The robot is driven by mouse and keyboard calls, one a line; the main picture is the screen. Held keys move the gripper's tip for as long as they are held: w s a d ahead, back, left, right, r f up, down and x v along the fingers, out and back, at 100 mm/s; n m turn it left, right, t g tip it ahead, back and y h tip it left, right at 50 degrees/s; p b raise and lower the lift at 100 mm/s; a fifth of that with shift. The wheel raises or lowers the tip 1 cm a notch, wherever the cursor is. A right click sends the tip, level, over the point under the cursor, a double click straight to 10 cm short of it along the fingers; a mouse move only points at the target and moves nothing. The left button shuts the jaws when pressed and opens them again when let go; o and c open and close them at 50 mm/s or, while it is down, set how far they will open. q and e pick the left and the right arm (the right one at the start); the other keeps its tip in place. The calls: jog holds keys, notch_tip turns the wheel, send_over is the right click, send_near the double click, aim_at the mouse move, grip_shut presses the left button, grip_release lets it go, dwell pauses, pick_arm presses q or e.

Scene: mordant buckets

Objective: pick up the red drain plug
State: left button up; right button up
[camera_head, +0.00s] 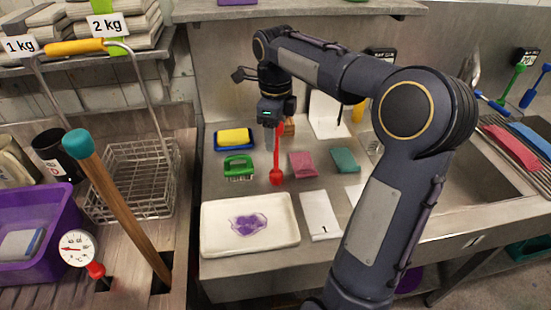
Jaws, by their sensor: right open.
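A red thing with a long thin stem and a rounded lower end, which I take for the red drain plug (276,177), shows on the steel counter (235,198) behind the white tray. My right gripper (270,121) is over the counter, pointing down, and is open. The top of the red stem meets the gripper's lower end in the picture. I cannot tell whether they touch or whether the stem is between the fingers. My left gripper is not in view.
A white tray (288,236) with a purple stain lies in front. A green brush (238,166), a yellow sponge (234,136), and pink (303,164) and teal (345,159) cloths lie around. A wooden handle (125,210) and wire basket (160,190) stand left.

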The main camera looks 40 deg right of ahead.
aim_at(276, 156)
jog(key=shift+d+f, duration=0.1)
jog(key=shift+f, duration=1.3)
grip_shut()
